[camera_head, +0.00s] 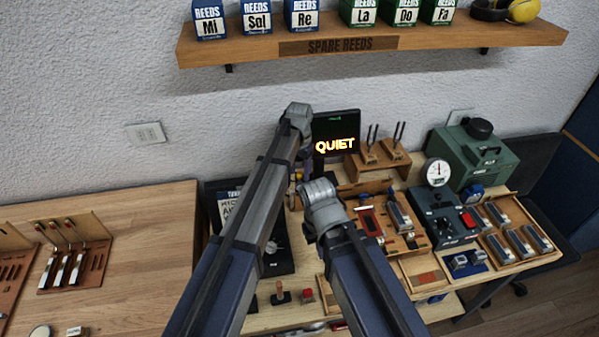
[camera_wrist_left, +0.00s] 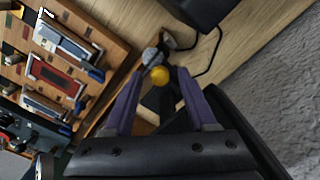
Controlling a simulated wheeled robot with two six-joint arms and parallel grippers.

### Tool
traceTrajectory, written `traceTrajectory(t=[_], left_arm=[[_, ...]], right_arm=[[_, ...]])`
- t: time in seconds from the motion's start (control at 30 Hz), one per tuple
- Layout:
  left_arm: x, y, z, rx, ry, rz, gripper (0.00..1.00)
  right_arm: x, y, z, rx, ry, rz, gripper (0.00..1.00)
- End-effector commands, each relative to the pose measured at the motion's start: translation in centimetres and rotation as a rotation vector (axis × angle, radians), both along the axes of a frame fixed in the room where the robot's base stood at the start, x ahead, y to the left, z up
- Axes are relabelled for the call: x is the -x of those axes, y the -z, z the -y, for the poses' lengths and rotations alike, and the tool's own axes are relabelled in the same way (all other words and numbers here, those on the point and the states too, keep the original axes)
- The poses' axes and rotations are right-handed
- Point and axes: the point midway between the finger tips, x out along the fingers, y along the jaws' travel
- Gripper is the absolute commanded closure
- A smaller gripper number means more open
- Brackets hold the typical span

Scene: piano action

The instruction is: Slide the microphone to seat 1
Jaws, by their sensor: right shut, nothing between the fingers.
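A small object with a grey knob and a yellow ball (camera_wrist_left: 162,76), possibly the microphone, shows in the left wrist view between and just beyond the fingertips of my left gripper (camera_wrist_left: 160,70). The purple fingers stand apart with a gap on both sides of it. In the head view my left gripper (camera_head: 298,174) is mostly hidden behind its own arm, left of the dark "QUIET" display (camera_head: 337,128). My right gripper (camera_head: 322,203) is lower, in front of the bench; its fingers are hidden by its wrist. I cannot make out which place is seat 1.
The bench holds a wooden tray with a red part (camera_head: 370,222), a dark box with a red button (camera_head: 446,217), a green machine (camera_head: 476,155) and tuning forks (camera_head: 385,140). A shelf (camera_head: 450,40) hangs above. The left table (camera_head: 140,225) has a bare area.

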Motion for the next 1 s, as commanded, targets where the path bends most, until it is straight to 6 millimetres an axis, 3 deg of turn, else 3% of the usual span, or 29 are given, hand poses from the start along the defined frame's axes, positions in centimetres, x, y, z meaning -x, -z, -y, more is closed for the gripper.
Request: traceTrajectory(t=[0.03,0.5,1.0], left_arm=[[0.00,0.00,0.00,0.000,0.000,0.000,0.50],[-0.01,0.00,-0.01,0.000,0.000,0.000,1.00],[0.01,0.00,-0.01,0.000,0.000,0.000,1.00]], right_arm=[[0.00,0.00,0.00,0.000,0.000,0.000,1.00],[0.00,0.00,0.00,0.000,0.000,0.000,1.00],[0.00,0.01,0.00,0.000,0.000,0.000,1.00]])
